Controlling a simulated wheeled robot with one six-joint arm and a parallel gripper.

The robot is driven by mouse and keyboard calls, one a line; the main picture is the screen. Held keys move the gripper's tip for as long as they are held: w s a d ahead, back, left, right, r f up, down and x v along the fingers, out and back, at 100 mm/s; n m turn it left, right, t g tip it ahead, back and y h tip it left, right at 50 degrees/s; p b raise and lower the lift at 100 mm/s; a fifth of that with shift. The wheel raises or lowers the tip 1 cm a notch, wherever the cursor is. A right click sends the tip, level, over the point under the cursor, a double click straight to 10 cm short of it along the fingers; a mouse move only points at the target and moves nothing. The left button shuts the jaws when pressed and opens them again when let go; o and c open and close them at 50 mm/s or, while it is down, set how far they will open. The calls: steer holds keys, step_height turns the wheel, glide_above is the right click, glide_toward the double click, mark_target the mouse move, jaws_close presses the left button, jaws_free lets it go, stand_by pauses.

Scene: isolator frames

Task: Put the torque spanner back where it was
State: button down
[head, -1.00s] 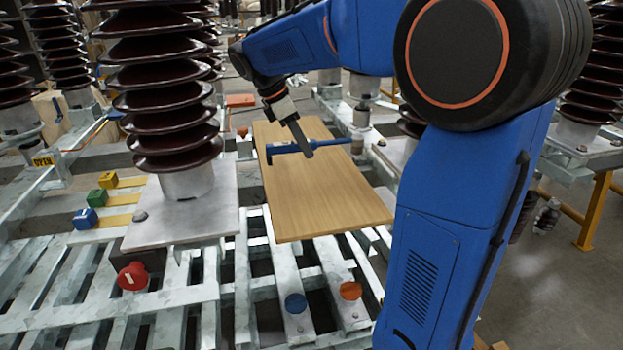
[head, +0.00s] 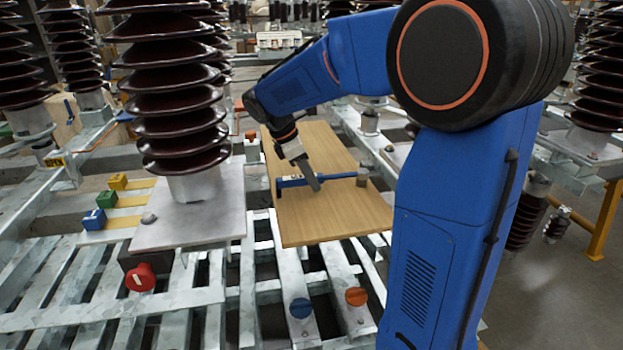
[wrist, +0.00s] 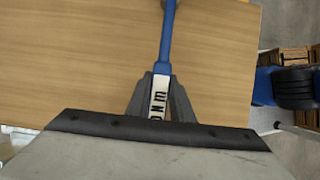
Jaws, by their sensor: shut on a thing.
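The torque spanner (head: 341,177) is blue, with a pale lettered label and a grey round part at its right end. My gripper (head: 316,187) is shut on it near the label. The spanner lies crosswise over a light wooden board (head: 340,220) in the head view. I cannot tell whether it touches the board. In the wrist view the blue shaft (wrist: 168,40) runs up from between my gripper's dark fingers (wrist: 160,92), with the wood behind it. The rest of the spanner is hidden there by my gripper's body.
A tall brown ribbed insulator (head: 180,100) stands left of the board on a pale plate. A red knob (head: 140,278), a blue disc (head: 300,308) and an orange disc (head: 356,296) sit on the slatted metal frame in front. The board's front part is clear.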

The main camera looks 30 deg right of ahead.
steer(key=shift+f, duration=0.1)
steer(key=c, duration=1.6)
jaws_free()
steer(key=shift+o, duration=0.2)
